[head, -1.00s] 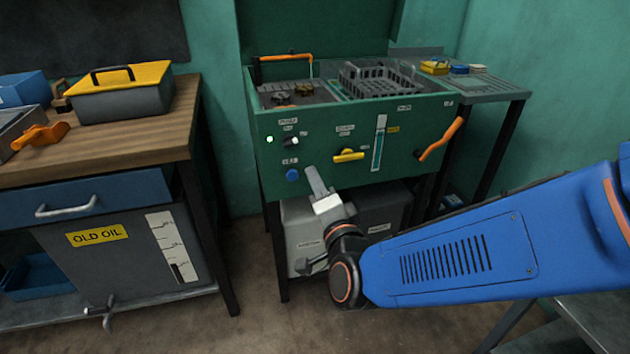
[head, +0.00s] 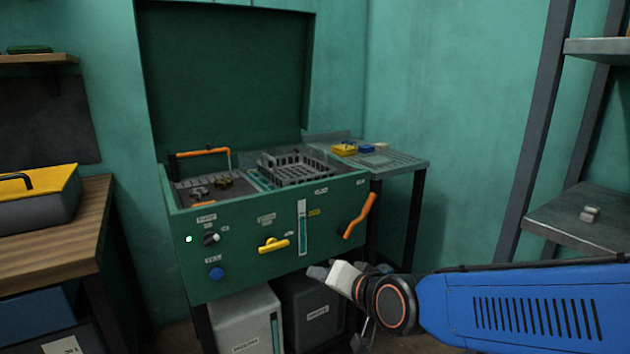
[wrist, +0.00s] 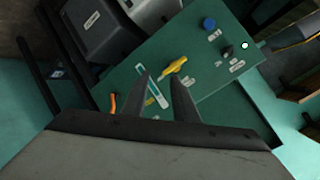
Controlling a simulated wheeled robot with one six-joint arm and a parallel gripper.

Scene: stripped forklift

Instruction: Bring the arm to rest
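My blue arm (head: 520,308) reaches in from the right edge of the head view. My gripper (head: 318,271) is at its end, low in front of the green parts washer (head: 240,262) and below its orange handle. In the wrist view my gripper (wrist: 162,80) shows two dark fingers with a clear gap between them. Nothing is held between them. Behind the gap lie the washer's front panel, its level gauge and its yellow valve handle (wrist: 173,67). The distance from the fingertips to the panel is hard to judge.
The washer's lid (head: 225,75) stands open, with a basket (head: 293,168) inside. A side table (head: 408,163) holds small coloured items. A wooden bench (head: 50,235) with a yellow-lidded box (head: 40,205) is at left. A grey shelf rack (head: 580,215) stands at right. Containers (head: 245,325) sit underneath.

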